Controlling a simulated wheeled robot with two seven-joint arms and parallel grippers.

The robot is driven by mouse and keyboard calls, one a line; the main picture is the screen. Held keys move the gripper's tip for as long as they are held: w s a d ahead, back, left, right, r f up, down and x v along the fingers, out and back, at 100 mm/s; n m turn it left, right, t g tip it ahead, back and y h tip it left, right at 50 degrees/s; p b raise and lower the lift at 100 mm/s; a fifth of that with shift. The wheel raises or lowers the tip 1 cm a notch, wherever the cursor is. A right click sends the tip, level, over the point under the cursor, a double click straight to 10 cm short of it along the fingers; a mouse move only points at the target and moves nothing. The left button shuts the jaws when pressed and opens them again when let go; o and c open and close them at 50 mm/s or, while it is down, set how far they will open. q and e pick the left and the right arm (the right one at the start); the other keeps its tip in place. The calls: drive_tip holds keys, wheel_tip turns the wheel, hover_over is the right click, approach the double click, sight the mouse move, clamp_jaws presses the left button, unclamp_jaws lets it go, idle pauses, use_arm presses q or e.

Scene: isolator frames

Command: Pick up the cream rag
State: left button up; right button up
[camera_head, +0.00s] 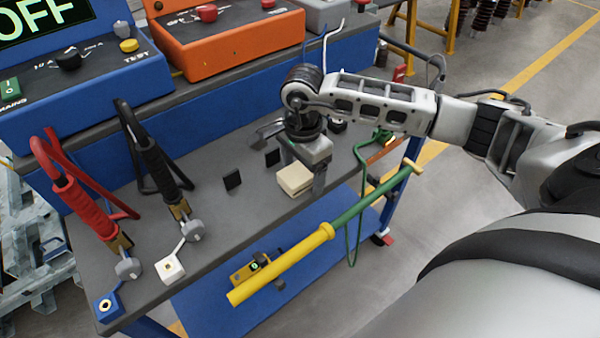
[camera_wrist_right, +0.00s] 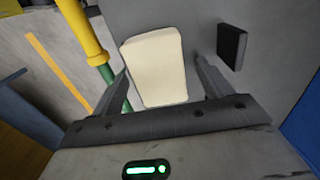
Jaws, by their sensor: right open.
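The cream rag (camera_head: 295,180) is a folded block-shaped piece lying on the grey bench top (camera_head: 232,215), near its front edge. In the right wrist view the rag (camera_wrist_right: 155,68) lies ahead of and between the two fingers. My right gripper (camera_head: 303,165) is open and points down just behind the rag, with one finger beside its right end. The wrist view shows the fingers (camera_wrist_right: 161,85) on either side of the rag, with nothing gripped. Whether a finger touches it I cannot tell. My left gripper is out of view.
A yellow and green pole (camera_head: 283,264) runs along the bench's front, close to the rag. Small black blocks (camera_head: 232,180) stand left of the gripper. Red (camera_head: 84,208) and black (camera_head: 158,165) clamps with cables are further left. An orange box (camera_head: 232,40) stands behind.

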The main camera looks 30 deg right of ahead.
drive_tip(key=shift+f, duration=0.1)
drive_tip(key=shift+c, duration=0.4)
drive_tip(key=c, duration=1)
drive_tip(key=shift+r, duration=0.6)
drive_tip(key=s+a+r, duration=0.3)
drive_tip(key=r, duration=0.1)
drive_tip(key=s+a+r+b, duration=0.1)
drive_tip(key=s+a+r, duration=0.2)
drive_tip(key=a+r, duration=0.1)
drive_tip(key=s+a+r, duration=0.3)
drive_tip(key=shift+a+r+b, duration=0.35)
drive_tip(key=shift+a+r, duration=0.05)
drive_tip(key=shift+o, duration=0.5)
